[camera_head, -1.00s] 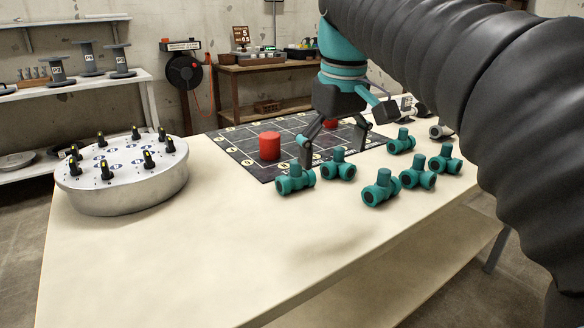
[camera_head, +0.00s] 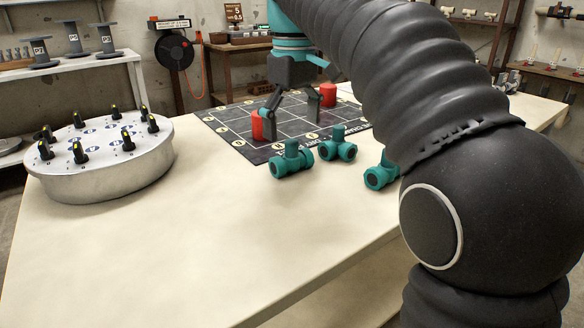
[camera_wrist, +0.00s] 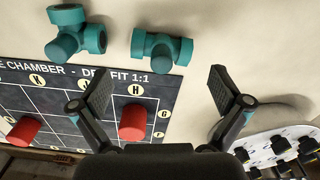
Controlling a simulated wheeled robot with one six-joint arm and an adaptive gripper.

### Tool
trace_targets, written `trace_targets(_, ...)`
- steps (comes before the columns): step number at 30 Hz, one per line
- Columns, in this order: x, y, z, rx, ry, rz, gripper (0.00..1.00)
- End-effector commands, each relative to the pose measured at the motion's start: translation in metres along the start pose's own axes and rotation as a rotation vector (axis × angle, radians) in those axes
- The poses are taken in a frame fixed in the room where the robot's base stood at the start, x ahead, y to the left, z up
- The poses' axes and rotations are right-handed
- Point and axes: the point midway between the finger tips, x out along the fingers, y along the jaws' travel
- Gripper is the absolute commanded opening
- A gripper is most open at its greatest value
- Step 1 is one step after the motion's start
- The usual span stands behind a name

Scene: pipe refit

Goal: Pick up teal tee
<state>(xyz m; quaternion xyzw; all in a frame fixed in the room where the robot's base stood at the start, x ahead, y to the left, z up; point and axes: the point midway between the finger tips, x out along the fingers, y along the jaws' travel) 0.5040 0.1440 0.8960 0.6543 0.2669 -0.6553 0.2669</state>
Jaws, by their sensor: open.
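Several teal tees lie on the cream table. One teal tee (camera_head: 291,159) sits just off the near corner of the dark grid mat, and a second (camera_head: 338,144) is to its right. A third (camera_head: 382,172) is partly hidden behind my arm. In the wrist view two tees show, one at the upper left (camera_wrist: 75,32) and one ahead between the fingers' directions (camera_wrist: 161,47). My gripper (camera_head: 293,118) is open and empty, above the mat and beyond the tees. Its spread fingers also show in the wrist view (camera_wrist: 165,98), short of the nearer tee.
The dark grid mat (camera_head: 230,124) holds two red cylinders, one at its left (camera_head: 262,125) and one farther back (camera_head: 328,94). A round silver knob plate (camera_head: 100,175) stands at the left. The table's front area is clear.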

Motion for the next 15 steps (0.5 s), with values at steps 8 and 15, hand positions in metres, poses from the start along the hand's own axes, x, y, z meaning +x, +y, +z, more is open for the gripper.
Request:
trace_targets(8,0.02,0.001,0.001,0.003,0.0,0.0,1.0)
trace_targets(15,0.053,-0.001,-0.001,0.002,0.0,0.0,1.0)
